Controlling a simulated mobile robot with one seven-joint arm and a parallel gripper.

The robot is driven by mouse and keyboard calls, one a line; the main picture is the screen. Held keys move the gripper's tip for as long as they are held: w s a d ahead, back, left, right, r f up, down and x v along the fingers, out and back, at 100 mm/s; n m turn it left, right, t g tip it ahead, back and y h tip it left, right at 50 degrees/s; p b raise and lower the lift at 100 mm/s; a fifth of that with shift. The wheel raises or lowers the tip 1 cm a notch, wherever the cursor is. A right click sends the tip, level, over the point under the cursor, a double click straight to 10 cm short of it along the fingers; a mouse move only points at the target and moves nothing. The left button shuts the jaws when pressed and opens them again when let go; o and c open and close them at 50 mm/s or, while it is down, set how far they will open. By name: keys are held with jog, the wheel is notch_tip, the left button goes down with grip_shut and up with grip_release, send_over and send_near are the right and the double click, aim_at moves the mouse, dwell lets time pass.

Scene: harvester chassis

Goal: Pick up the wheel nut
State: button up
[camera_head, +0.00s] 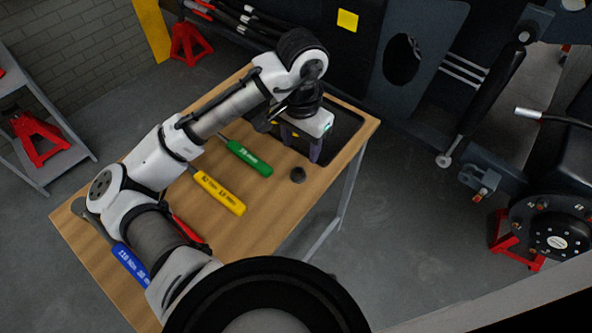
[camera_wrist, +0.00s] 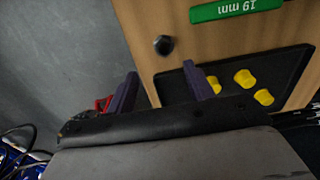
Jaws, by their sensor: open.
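A small dark wheel nut (camera_head: 298,174) lies on the wooden table top (camera_head: 270,205), near its right edge. In the wrist view the nut (camera_wrist: 163,44) shows beyond the fingertips, roughly in line with the gap between them, and apart from both. My gripper (camera_head: 301,153) is above the table by the black tray, its two purple fingers pointing down. In the wrist view my gripper (camera_wrist: 166,78) is open with nothing between its fingers.
A black tray (camera_wrist: 172,92) with yellow pieces (camera_wrist: 244,78) is sunk in the table. Green (camera_head: 249,158), yellow (camera_head: 220,193) and blue (camera_head: 131,265) handled tools and a red one lie left of the nut. The table around the nut is clear.

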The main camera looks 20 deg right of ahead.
notch_tip(320, 180, down, 5)
jog(key=shift+r, duration=0.2)
jog(key=shift+w+a+f+p, duration=0.15)
jog(key=shift+f+p, duration=0.2)
jog(key=shift+f, duration=1)
jog(key=shift+w+a+f+p, duration=0.1)
jog(key=shift+f+p, duration=0.2)
jog(key=shift+f, duration=1)
jog(key=c, duration=1.1)
